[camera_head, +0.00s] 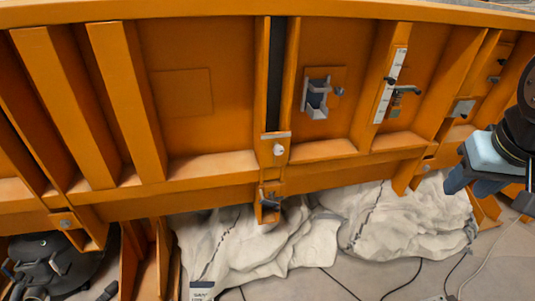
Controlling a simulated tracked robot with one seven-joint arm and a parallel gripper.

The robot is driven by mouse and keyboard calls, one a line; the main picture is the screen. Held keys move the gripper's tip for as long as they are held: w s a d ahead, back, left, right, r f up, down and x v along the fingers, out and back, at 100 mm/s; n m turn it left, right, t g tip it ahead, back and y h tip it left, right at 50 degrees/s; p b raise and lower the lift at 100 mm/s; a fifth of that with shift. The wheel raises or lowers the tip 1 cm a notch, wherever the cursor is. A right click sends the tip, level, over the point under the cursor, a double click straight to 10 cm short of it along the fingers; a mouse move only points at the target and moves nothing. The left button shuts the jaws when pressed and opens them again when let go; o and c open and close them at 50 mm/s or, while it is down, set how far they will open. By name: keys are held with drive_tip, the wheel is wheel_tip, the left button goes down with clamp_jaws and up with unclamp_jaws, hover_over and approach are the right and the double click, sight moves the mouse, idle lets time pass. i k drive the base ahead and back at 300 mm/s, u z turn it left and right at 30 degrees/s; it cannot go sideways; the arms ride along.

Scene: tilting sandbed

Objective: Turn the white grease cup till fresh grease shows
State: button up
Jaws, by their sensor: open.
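A small whitish cup (279,150), which looks like the white grease cup, sits on a bracket at the foot of the dark vertical slot in the orange sandbed wall (182,92). It is too small to tell whether any grease shows on it. My gripper (488,192) is at the right edge, a light blue block with dark blue fingers. It is open, with nothing seen between its fingers. It is well to the right of the cup and apart from it. Part of my arm is cut off by the frame edge.
A grey bracket holder (317,96), a white scale strip (391,84) and a grey-green handle (404,92) are on the wall. Orange ribs stand out from it. White sacks (246,244) lie below. Cables (402,285) cross the floor. A black machine (45,262) is at lower left.

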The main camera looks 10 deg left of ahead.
sight(279, 149)
drive_tip(key=u, duration=1.1)
drive_tip(key=k, duration=0.5)
drive_tip(key=z, duration=0.1)
drive_tip(key=i, duration=0.5)
drive_tip(key=z, duration=0.1)
